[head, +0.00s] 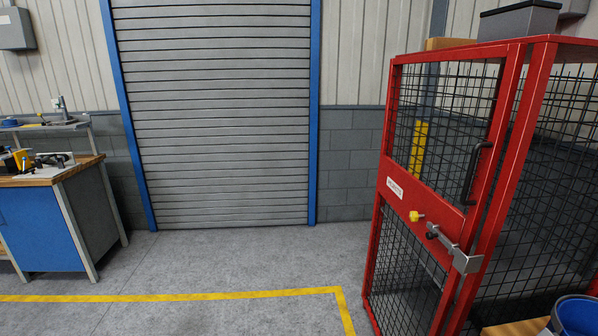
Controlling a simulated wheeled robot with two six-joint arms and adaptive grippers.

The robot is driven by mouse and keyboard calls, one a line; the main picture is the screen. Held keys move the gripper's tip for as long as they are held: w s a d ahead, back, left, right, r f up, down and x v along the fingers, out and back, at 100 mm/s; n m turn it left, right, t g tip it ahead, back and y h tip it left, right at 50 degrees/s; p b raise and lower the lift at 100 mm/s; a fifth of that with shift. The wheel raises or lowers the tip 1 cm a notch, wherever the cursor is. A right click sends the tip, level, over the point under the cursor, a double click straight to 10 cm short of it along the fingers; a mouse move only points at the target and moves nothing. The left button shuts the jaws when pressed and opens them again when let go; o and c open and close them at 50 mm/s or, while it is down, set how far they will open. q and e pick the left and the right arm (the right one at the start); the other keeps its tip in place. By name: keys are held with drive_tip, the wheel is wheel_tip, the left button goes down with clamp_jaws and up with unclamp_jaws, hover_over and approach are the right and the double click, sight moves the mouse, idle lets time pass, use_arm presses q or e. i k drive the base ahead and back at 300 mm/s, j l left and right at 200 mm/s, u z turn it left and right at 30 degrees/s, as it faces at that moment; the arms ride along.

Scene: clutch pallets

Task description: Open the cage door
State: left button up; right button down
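The cage door (397,166) stands on the right in the head view. It has a red frame, black wire mesh above and below, and a red middle panel with a white label. It appears shut against the red cage post (512,150). A black pull handle (475,174) is upright near its right edge. Below it, a grey latch (445,243) with a dark knob reaches a metal bracket (466,262) at the post. A yellow knob (416,216) sits left of the latch. Neither of my grippers is in view.
The floor (230,262) before the door is clear, with a yellow line (200,297) on it. A blue workbench (45,215) with tools stands at left. A roller shutter (212,110) is behind. A blue bucket (575,315) shows at lower right.

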sight(405, 192)
drive_tip(key=i+l+z, duration=0.1)
drive_tip(key=z, duration=0.7)
drive_tip(key=i+z, duration=0.15)
drive_tip(key=z, duration=0.25)
drive_tip(key=i+z, duration=0.1)
drive_tip(key=z, duration=0.25)
